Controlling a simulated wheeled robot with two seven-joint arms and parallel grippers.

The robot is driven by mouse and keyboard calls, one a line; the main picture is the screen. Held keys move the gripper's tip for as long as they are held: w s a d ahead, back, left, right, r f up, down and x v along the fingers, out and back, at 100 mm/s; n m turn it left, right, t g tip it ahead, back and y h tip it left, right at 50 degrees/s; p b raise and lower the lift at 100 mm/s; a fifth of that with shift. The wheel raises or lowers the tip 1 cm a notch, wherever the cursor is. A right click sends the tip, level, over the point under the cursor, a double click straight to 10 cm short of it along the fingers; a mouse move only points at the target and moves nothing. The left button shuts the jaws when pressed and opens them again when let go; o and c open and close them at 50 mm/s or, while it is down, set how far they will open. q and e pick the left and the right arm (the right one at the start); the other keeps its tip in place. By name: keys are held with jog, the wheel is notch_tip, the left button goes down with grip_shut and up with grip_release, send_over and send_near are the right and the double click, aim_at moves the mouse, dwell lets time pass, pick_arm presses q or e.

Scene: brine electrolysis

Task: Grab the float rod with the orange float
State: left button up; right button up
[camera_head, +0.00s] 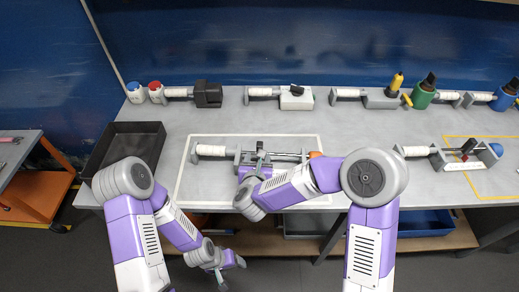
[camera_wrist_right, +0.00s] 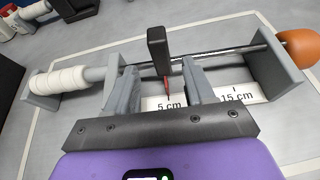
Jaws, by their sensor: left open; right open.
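The float rod (camera_wrist_right: 225,52) is a thin metal bar with an orange float (camera_wrist_right: 298,47) at its right end; the float also shows in the head view (camera_head: 315,155). The rod rests across grey supports, with a white ribbed roll (camera_wrist_right: 60,80) at its left end. A black block with a red pointer (camera_wrist_right: 157,48) stands upright at the rod. My right gripper (camera_wrist_right: 160,75) is open, its two fingers on either side of the black block; I cannot tell whether they touch anything. My left gripper (camera_head: 230,264) is open and empty, low in front of the bench.
A similar device with a blue float (camera_head: 496,150) stands at the right of the bench (camera_head: 420,122). A black tray (camera_head: 122,130) lies at the left. Several devices and bottles line the back. A scale marked 5 cm and 15 cm (camera_wrist_right: 170,104) lies under the rod.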

jog(key=x, duration=0.3)
jog(key=b+x, duration=0.1)
jog(key=x, duration=0.2)
jog(key=shift+w+d+f, duration=0.15)
jog(key=shift+f, duration=0.2)
jog(key=shift+r, duration=0.1)
grip_shut()
